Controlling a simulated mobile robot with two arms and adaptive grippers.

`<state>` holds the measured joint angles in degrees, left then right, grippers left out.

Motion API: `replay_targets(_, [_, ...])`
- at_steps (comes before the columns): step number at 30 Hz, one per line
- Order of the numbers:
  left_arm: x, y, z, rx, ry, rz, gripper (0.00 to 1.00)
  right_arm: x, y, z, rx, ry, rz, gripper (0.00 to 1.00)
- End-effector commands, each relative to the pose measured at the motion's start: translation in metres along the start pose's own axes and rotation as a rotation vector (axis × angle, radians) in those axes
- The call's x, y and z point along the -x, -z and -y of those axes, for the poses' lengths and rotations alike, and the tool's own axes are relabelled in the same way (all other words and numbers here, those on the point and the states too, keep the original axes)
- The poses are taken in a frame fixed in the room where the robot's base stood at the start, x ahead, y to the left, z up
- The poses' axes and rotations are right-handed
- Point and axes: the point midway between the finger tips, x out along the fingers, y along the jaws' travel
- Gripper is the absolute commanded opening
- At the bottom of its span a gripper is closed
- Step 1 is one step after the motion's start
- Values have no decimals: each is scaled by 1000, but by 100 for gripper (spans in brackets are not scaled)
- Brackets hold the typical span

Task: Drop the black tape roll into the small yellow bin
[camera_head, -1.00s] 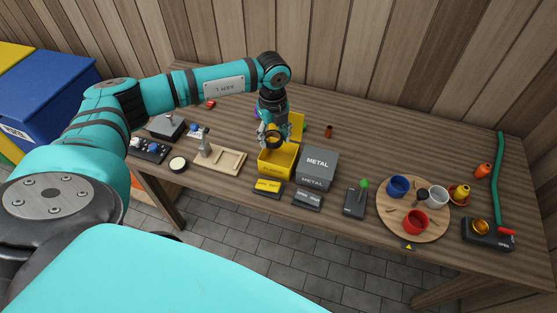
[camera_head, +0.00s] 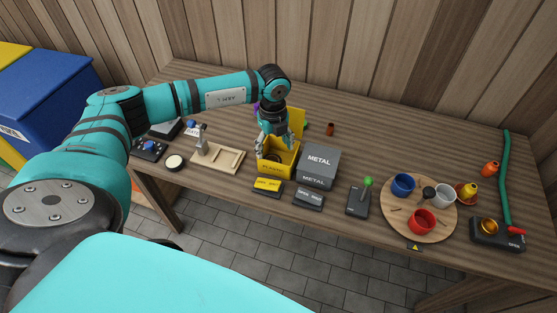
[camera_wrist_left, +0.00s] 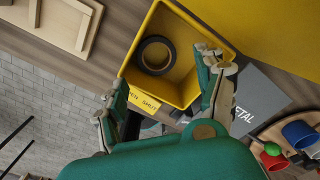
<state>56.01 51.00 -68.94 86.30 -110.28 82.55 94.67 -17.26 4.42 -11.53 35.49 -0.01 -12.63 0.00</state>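The small yellow bin (camera_head: 273,168) stands on the workbench with its lid (camera_head: 297,121) raised behind it. In the left wrist view I look down into the bin (camera_wrist_left: 190,95). The black tape roll (camera_wrist_left: 139,51) lies inside it, towards one corner, clear of my fingers. The roll cannot be made out in the head view. My left gripper (camera_head: 275,149) is over the bin's opening, fingers spread. In the left wrist view the gripper (camera_wrist_left: 163,84) is open and empty, its fingers wide apart. My right gripper is not in view.
The grey METAL bin (camera_head: 319,160) stands close at the right of the yellow bin. Switch blocks (camera_head: 268,187) lie in front. A wooden tray (camera_head: 222,158) is at the left. A round board (camera_head: 440,226) with cups is further right. The bench behind is mostly clear.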

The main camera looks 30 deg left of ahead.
Motion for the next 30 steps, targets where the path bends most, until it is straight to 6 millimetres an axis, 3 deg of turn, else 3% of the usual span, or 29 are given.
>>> replay_targets(11, [6,0,1,0,2,1,76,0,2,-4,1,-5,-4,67])
replay_targets(24, [91,-1,1,0,3,2,76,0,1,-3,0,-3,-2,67])
replay_targets(30, [115,0,0,-1,1,0,76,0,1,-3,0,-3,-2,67])
